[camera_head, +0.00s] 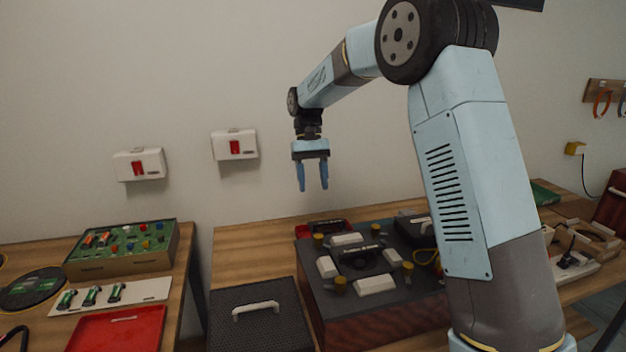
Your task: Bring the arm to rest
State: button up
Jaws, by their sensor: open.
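My gripper (313,176) hangs from the raised arm with its two blue fingers pointing down. It is open, and nothing shows between the fingers. It is above the workbench, in front of the pale wall, and touches nothing that I can see. My arm rises at the right of the picture and bends over to the left.
Below stands a dark box (325,287) with yellow knobs and pale blocks on top. A black perforated case (272,322) with a white handle is beside it. A red tray (117,330) and a green circuit board (128,243) lie left. Two white switch boxes (234,145) hang on the wall.

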jog(key=s+d+r+m+t+y, duration=0.1)
jog(key=s+d+r+t, duration=0.4)
jog(key=s+d+r, duration=0.8)
jog(key=s+d+f+t, duration=0.1)
jog(key=s+d, duration=0.2)
jog(key=s, duration=0.3)
jog(key=s+d+f+m+t, duration=0.1)
jog(key=s+d+f+t, duration=0.1)
jog(key=s, duration=0.5)
jog(key=s+d+f+t, duration=0.1)
jog(key=s+d, duration=0.3)
jog(key=s, duration=0.3)
jog(key=shift+d+f+m+t, duration=0.25)
jog(key=shift+d+m+t, duration=0.15)
